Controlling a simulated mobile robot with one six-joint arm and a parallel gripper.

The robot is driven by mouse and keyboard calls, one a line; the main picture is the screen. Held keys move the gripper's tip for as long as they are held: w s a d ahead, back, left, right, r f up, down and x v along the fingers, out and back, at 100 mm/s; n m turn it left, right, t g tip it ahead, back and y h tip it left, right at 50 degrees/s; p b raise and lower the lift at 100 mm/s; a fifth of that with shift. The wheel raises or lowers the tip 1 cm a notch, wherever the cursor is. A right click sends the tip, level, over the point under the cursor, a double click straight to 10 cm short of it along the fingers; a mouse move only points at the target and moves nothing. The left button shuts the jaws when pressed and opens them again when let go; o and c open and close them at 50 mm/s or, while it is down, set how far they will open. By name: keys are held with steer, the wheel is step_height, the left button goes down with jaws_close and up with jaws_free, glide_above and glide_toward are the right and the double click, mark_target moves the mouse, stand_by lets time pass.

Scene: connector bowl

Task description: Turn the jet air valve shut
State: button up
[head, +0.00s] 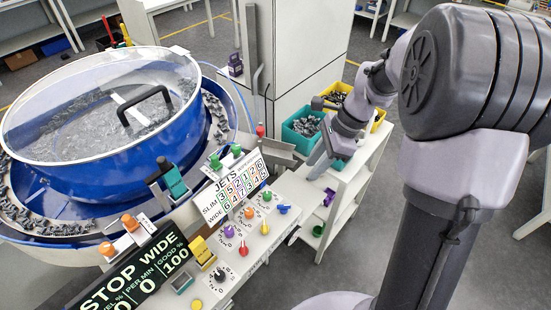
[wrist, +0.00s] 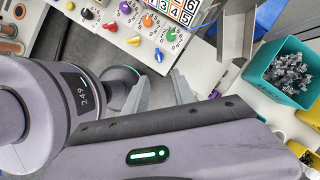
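A white control panel (head: 232,262) carries coloured dials and small handles. A blue handle (head: 284,209) sits at its right edge, and shows in the wrist view (wrist: 159,56). A red handle (head: 243,248) and a yellow handle (head: 264,229) stand along the same edge. Dials above them are purple (head: 229,231), orange (head: 249,213) and green (head: 266,196). I cannot read which one is the jet air valve. My gripper (wrist: 162,84) is open and empty, its fingers apart, just off the panel edge near the blue handle. In the head view it is partly hidden by my wrist.
A blue bowl feeder (head: 110,165) with a clear lid stands at left. A JETS number board (head: 236,190) rises behind the dials. A teal bin of metal parts (head: 289,134) and a yellow bin (head: 379,118) sit on a white shelf unit (head: 345,205). Grey floor lies in front.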

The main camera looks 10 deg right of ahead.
mark_target(284, 205)
steer(key=b+x, duration=0.2)
steer(key=x, duration=0.3)
steer(key=b+x, duration=0.2)
steer(key=x, duration=0.4)
steer(key=b+x, duration=0.2)
steer(key=x, duration=0.4)
steer(key=shift+s, duration=0.3)
steer(key=shift+c, duration=0.2)
jaws_close()
